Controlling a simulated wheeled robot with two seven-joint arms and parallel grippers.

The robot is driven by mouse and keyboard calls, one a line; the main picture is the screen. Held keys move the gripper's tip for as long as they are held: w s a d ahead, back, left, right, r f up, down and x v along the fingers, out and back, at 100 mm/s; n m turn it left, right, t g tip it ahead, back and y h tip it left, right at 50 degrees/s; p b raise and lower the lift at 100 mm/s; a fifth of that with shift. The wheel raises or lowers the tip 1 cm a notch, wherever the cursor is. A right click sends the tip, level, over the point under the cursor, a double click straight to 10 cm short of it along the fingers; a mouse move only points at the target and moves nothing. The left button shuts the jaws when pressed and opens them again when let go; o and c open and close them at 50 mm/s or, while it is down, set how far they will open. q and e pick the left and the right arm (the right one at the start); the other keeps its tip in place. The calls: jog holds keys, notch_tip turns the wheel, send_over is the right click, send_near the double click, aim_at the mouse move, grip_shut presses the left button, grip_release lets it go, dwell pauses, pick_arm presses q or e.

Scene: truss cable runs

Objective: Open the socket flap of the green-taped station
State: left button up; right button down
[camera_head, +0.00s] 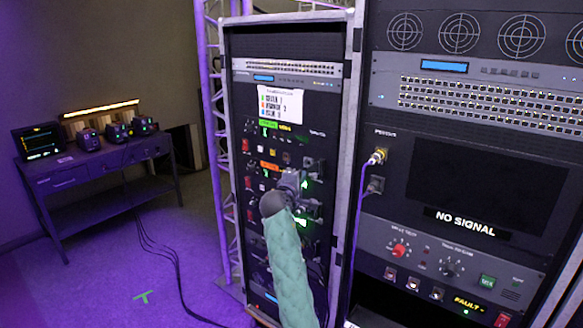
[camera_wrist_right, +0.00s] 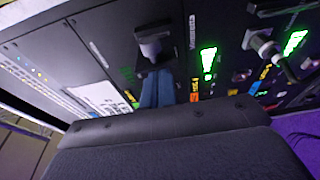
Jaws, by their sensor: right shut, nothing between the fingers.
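The green-taped station is the top row on the rack panel in the head view, marked by green tape (camera_head: 268,124). The green tape also shows, small, in the right wrist view (camera_wrist_right: 128,75). My left gripper is not in view.
Orange tape (camera_head: 270,165) marks the station below, with glowing green marks beside its socket. A second socket with a plug-like fitting (camera_wrist_right: 262,44) is at right in the wrist view. A cable (camera_head: 360,220) hangs at the right rack. A table (camera_head: 100,165) stands at left.

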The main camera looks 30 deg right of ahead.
aim_at(312, 177)
jog(key=shift+s+d+r, duration=0.1)
jog(key=shift+s+d, duration=0.1)
jog(key=shift+s, duration=0.3)
jog(key=shift+s+d+r, duration=0.1)
jog(key=shift+s+d, duration=0.1)
jog(key=shift+s, duration=0.3)
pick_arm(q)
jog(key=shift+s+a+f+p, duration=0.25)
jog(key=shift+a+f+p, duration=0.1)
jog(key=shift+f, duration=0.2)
pick_arm(e)
jog(key=shift+s+d+f, duration=0.15)
jog(key=shift+s+d, duration=0.1)
jog(key=shift+s, duration=0.2)
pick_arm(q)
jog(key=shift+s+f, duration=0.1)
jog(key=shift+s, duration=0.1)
pick_arm(e)
jog(key=shift+d, duration=0.1)
